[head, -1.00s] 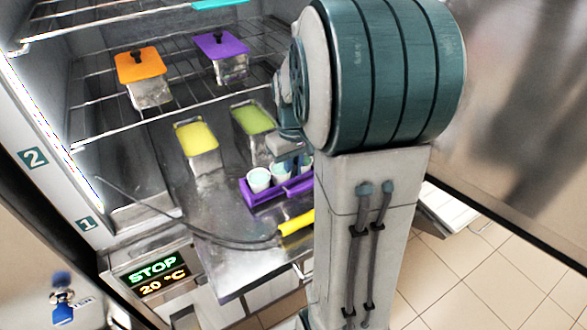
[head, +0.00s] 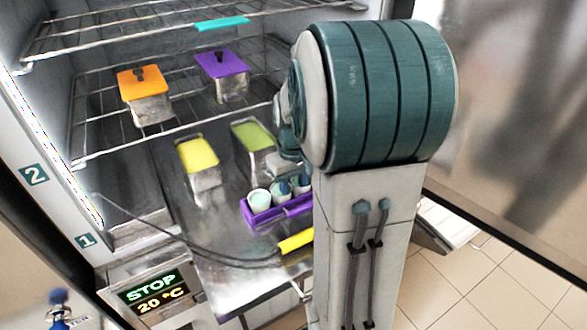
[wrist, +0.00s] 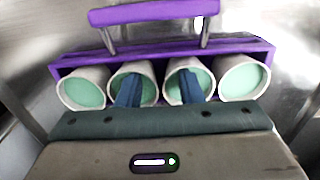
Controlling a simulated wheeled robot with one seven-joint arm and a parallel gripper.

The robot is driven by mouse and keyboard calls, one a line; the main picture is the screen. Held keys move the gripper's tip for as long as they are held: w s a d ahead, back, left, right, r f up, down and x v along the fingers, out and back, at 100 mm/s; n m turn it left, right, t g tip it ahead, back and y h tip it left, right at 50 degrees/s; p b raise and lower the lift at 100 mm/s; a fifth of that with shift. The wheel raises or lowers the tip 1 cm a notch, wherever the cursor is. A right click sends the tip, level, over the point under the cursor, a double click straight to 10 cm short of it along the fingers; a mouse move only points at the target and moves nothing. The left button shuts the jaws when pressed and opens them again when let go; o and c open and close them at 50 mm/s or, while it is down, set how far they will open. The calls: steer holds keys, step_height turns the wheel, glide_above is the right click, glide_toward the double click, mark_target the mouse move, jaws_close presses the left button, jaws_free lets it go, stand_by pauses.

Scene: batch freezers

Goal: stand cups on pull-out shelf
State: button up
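A purple carrier (head: 262,218) stands on the metal pull-out shelf (head: 235,280). It holds a row of white cups (head: 259,201) with pale green insides; their round mouths also show in the wrist view (wrist: 84,90). My gripper (wrist: 161,84) is at the row. Its two blue fingers are apart, one at the mouth of each middle cup, with no single thing clearly pinched between them. In the head view my gripper (head: 294,182) is over the carrier, partly hidden by my arm. I cannot tell how deep the fingertips reach. The carrier's purple handle (wrist: 155,12) is beyond the cups.
A yellow-lidded pan (head: 198,155) and a green-lidded pan (head: 253,138) stand behind the carrier. A yellow grip (head: 296,241) on a dark cable lies in front. Orange-lidded (head: 140,82) and purple-lidded (head: 221,64) pans sit on the wire rack above. The panel reads STOP, 20 °C (head: 150,288).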

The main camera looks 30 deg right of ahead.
mark_target(293, 187)
step_height(293, 187, up, 11)
steer(key=s+a+f+t, duration=0.3)
steer(key=s+a+f, duration=0.2)
steer(key=s+a, duration=0.7)
steer(key=shift+s, duration=0.4)
